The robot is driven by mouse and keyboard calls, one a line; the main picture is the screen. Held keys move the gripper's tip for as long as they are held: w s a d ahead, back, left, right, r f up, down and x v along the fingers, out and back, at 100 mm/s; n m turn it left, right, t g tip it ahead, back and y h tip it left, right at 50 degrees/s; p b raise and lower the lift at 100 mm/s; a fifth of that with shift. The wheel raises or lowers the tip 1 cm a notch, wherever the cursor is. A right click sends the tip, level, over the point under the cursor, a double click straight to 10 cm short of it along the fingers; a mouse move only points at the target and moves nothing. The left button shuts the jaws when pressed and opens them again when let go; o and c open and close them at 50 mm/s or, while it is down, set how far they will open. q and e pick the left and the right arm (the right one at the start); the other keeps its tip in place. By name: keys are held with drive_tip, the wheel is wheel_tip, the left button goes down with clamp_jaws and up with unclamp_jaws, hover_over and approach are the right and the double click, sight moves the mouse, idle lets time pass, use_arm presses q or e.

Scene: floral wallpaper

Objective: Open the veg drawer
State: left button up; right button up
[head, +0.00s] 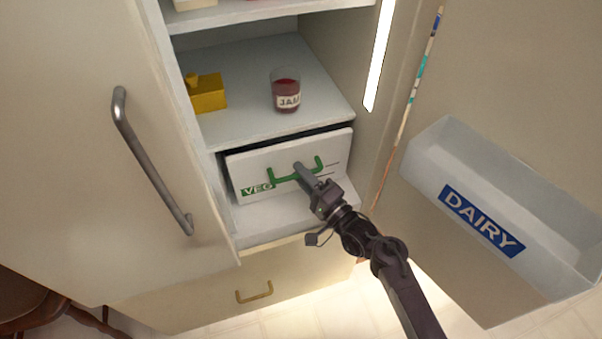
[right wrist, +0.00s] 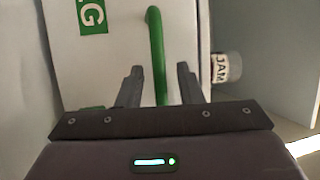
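The veg drawer (head: 247,165) is a white box front with a green "VEG" label and a green handle (head: 283,178), low inside the open fridge. A dark gap shows along its top edge; I cannot tell whether it is pulled out at all. My right gripper (head: 299,169) is at the right part of the handle. In the right wrist view the green handle (right wrist: 156,45) runs between the two fingers of the gripper (right wrist: 160,72), with a gap on each side, so it is open around the handle. My left gripper is not in view.
A jam jar (head: 286,95) and a yellow box (head: 207,93) stand on the shelf (head: 245,128) above the drawer. The open fridge door with a dairy bin (head: 440,160) is at the right. A closed door (head: 80,150) is at the left, a lower drawer (head: 220,285) below.

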drive_tip(key=shift+w+a, duration=0.2)
clamp_jaws()
idle(0.3)
